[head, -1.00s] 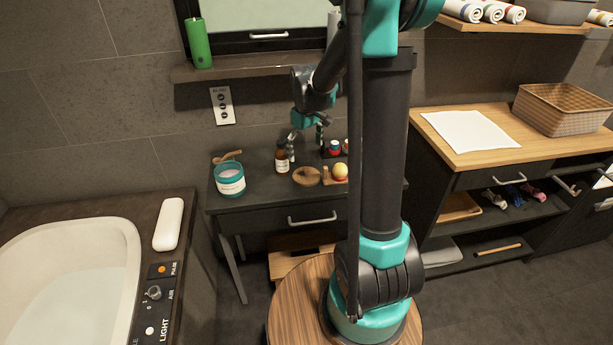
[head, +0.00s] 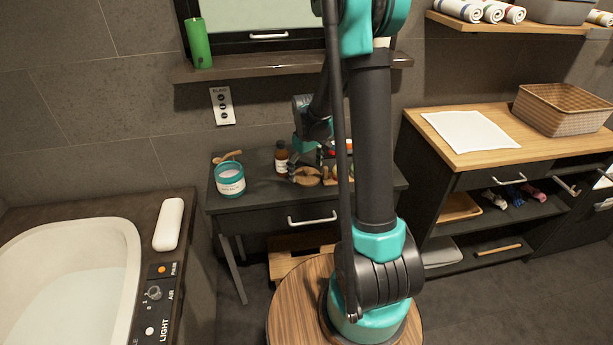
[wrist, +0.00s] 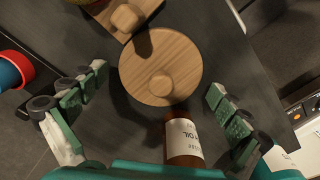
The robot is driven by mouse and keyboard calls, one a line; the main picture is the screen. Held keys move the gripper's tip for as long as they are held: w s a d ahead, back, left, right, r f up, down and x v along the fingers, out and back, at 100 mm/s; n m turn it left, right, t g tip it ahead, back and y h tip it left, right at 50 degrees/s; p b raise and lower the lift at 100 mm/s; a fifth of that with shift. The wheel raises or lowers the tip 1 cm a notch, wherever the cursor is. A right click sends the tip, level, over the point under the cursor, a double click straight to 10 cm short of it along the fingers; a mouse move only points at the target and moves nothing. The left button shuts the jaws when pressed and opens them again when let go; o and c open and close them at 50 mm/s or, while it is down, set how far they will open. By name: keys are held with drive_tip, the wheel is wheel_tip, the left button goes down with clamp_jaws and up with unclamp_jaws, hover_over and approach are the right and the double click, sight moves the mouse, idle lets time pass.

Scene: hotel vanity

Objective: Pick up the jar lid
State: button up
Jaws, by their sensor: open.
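The jar lid is a round wooden disc with a small knob. It lies on the dark vanity table and shows in the wrist view (wrist: 160,62) between my open fingers, nearer the top. In the head view the lid (head: 306,176) is partly hidden by my gripper (head: 306,168), which is low over the table. My gripper (wrist: 148,108) is open and empty in the wrist view, one finger on each side. A brown oil bottle (wrist: 183,140) with a white label is right beside the lid, also between the fingers; it also shows in the head view (head: 281,158).
A teal open jar (head: 230,180) stands at the left of the table (head: 262,203), with a wooden scoop (head: 228,156) behind it. A wooden block with a knob (wrist: 126,16) lies close to the lid. A red and blue item (wrist: 14,70) is at the wrist view's left edge.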

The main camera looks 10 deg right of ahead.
drive_tip(key=shift+c, duration=0.5)
drive_tip(key=c, duration=1.1)
drive_tip(key=shift+r, duration=0.1)
